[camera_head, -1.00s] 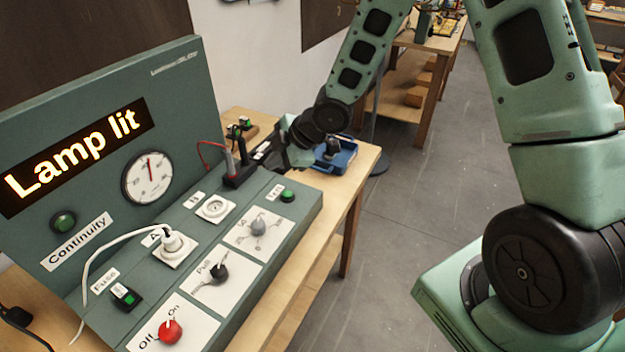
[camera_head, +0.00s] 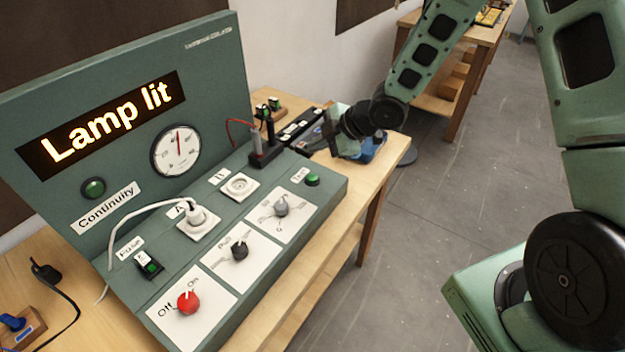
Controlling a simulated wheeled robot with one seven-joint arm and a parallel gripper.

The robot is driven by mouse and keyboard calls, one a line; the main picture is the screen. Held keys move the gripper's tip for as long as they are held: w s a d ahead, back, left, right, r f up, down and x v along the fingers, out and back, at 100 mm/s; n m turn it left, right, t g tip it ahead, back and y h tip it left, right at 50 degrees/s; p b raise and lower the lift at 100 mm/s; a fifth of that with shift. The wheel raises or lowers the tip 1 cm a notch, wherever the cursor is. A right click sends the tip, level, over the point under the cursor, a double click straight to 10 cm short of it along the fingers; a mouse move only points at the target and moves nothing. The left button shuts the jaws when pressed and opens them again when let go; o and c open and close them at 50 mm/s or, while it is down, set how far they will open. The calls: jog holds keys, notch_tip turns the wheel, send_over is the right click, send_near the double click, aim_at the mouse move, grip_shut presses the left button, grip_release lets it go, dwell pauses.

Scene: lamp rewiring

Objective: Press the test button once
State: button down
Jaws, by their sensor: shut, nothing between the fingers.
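The test button (camera_head: 312,180) is a small green round button on a black base at the right end of the green test panel's sloping deck (camera_head: 330,192), beside its white label (camera_head: 299,175). It is uncovered. My gripper (camera_head: 328,132) is beyond the panel's right end, above and behind the button in the picture, apart from it. Its fingers are small and hard to make out; it looks shut and empty. The orange display (camera_head: 105,122) reads "Lamp lit".
The deck carries a red knob (camera_head: 189,302), a black knob (camera_head: 239,251), a grey knob (camera_head: 281,209), a plugged socket (camera_head: 197,222) and a black probe holder (camera_head: 265,155). A blue tray (camera_head: 372,150) lies behind my gripper. Open floor is to the right.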

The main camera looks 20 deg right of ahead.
aim_at(316, 177)
notch_tip(316, 177, down, 7)
jog(key=b, duration=0.5)
dwell(1.8)
jog(key=shift+f+b, duration=0.35)
jog(key=shift+b, duration=0.15)
jog(key=shift+f+b, duration=0.35)
jog(key=shift+f, duration=0.05)
dwell(0.4)
dwell(0.3)
jog(key=shift+r+p, duration=0.7)
jog(key=shift+r, duration=0.15)
jog(key=shift+r, duration=0.1)
notch_tip(316, 177, up, 5)
jog(key=p, duration=0.4)
